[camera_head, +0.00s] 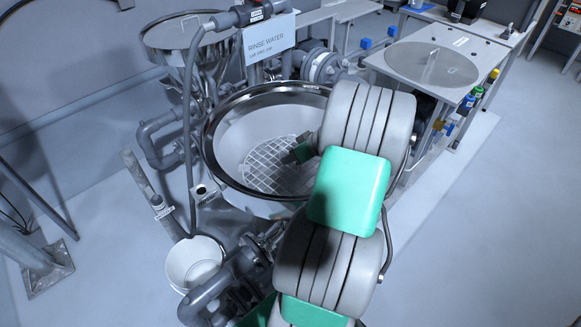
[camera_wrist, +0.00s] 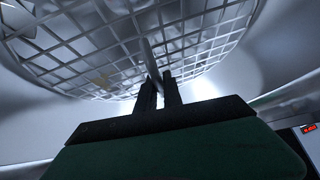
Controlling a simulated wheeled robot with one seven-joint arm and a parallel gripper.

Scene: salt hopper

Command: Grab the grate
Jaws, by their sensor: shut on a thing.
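The grate (camera_head: 268,167) is a round white mesh inside the wide metal hopper (camera_head: 226,135). My gripper (camera_head: 301,150) reaches down into the hopper at the grate's right side, partly hidden behind my grey and green arm. In the wrist view the grate (camera_wrist: 110,55) fills the upper part. There my gripper (camera_wrist: 161,85) has its two dark fingers close together on a thin upright piece at the grate's near middle, shut on it. Whether the grate is lifted off its seat I cannot tell.
A round metal lid (camera_head: 432,65) lies on the table at the right. A white bucket (camera_head: 196,262) stands on the floor at lower left. Pipes and a smaller funnel (camera_head: 180,35) crowd the hopper's left. Open floor lies at the right.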

